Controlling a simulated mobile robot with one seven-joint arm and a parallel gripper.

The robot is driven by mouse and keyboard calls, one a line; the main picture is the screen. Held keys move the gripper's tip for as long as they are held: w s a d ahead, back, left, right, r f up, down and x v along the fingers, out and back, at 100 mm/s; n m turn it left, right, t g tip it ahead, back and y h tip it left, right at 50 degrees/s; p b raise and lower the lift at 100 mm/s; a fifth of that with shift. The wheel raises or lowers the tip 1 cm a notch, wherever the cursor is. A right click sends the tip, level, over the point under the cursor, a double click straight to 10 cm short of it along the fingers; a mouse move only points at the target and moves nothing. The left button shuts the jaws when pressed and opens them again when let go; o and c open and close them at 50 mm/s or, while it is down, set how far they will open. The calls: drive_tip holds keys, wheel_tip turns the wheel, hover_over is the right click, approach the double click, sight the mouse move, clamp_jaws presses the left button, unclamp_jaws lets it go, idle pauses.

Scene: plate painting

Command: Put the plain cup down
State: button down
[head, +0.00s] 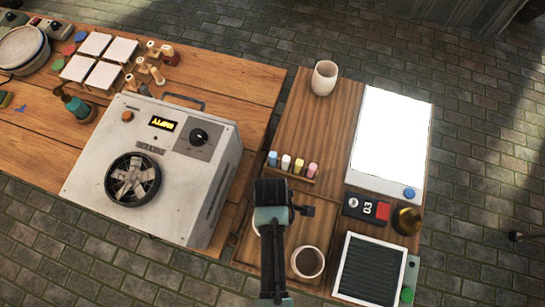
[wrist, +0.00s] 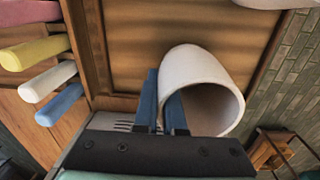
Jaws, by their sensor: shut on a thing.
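A pale plain cup (wrist: 205,85) is at my gripper (wrist: 162,105) in the wrist view, its mouth toward the lower right. The blue fingers are shut on the cup's left wall. My arm's end hides the fingertips in the head view. A second pale cup (head: 324,78) stands upright at the table's far end.
A rack of coloured sticks (head: 291,166) lies just beyond my arm. Right of the cup are a dark ribbed panel (head: 370,270), a small black device (head: 366,208) and a brass knob (head: 406,221). A white panel (head: 390,140) lies farther back. A large grey machine (head: 155,165) stands left.

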drive_tip(key=shift+f, duration=0.3)
drive_tip(key=shift+f, duration=0.15)
drive_tip(key=c, duration=1)
unclamp_jaws()
